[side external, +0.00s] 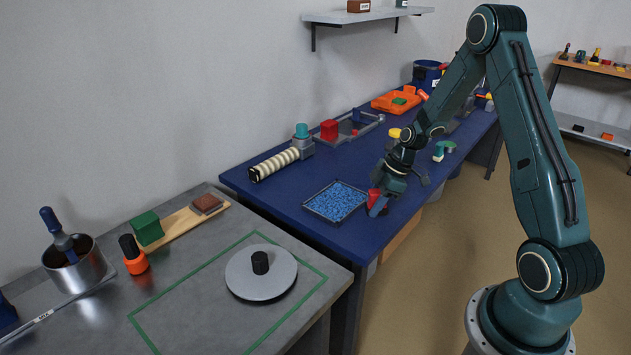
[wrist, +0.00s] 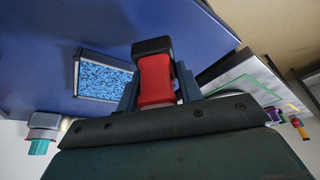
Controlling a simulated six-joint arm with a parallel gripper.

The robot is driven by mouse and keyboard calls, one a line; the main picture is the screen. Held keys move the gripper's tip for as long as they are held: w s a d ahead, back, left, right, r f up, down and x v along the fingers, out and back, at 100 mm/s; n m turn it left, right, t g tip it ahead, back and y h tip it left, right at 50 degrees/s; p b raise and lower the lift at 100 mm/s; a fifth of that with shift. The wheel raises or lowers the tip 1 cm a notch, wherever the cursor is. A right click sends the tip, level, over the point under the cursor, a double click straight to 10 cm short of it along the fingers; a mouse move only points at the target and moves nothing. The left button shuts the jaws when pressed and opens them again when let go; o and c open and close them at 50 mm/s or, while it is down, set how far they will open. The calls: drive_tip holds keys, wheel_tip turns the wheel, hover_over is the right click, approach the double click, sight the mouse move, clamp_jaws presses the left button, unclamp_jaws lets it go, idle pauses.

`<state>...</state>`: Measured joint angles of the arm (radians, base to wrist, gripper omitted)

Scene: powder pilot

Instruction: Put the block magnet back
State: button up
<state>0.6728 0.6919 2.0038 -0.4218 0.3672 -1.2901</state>
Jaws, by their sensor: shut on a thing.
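My gripper (side external: 380,203) is shut on a red piece with a black block at its end, which I take to be the block magnet (side external: 376,196). In the wrist view the magnet's red waisted grip (wrist: 155,80) sits between my fingers, and its black block (wrist: 152,46) points away from the palm. My gripper is over the front edge area of the blue table, just right of the tray of blue granules (side external: 306,205). I cannot tell whether the black block touches the table.
A striped roll (side external: 274,164) and a red block on a metal device (side external: 329,130) stand behind the tray. An orange tray (side external: 382,106) is farther back. The grey bench (side external: 190,285) at front left holds a round plate (side external: 262,285) and a metal pot (side external: 82,272).

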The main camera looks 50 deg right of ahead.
drive_tip(key=shift+f, duration=0.1)
drive_tip(key=shift+f, duration=1.8)
drive_tip(key=shift+f, duration=0.1)
drive_tip(key=o, duration=1.1)
drive_tip(key=v, duration=1.2)
drive_tip(key=shift+a, duration=0.1)
